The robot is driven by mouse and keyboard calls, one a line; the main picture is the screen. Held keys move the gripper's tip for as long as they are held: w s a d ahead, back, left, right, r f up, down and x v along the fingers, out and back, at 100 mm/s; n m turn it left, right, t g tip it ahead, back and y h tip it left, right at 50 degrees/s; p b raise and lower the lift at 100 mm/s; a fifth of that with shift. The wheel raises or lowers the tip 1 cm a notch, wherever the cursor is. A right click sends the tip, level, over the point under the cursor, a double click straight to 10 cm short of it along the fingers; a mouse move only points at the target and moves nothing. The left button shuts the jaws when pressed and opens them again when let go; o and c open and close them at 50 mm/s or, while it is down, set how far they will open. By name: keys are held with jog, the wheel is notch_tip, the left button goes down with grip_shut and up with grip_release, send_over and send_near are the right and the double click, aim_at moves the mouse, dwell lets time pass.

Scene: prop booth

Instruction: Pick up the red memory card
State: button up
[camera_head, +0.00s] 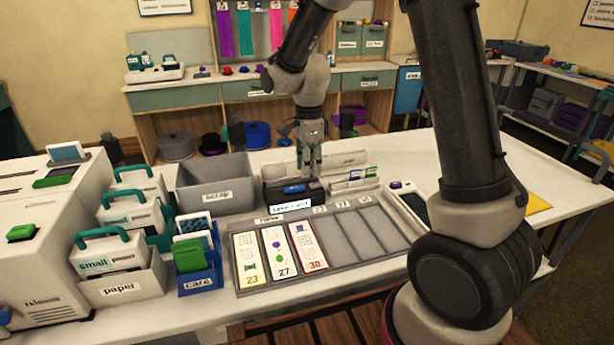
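I cannot make out a red memory card anywhere in this view. A white rack (352,186) behind the grey tray holds small cards or packets with green and blue parts. My gripper (309,168) points down just left of that rack, above or behind a black box with a blue top piece (293,188) and a white label. The gripper's fingers are small here, and I cannot tell whether they are apart or hold anything. The gripper may hide part of what lies behind it.
A grey scrap bin (217,190) stands left of the black box. A grey tray (372,232) with upright printed strips lies in front. A blue card holder (200,277), paper boxes and white machine (40,240) fill the left. A white handheld device (409,207) lies right.

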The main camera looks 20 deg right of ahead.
jog(key=shift+f, duration=0.7)
grip_shut()
jog(key=shift+r, duration=0.1)
notch_tip(320, 180, up, 10)
jog(key=shift+f, duration=0.1)
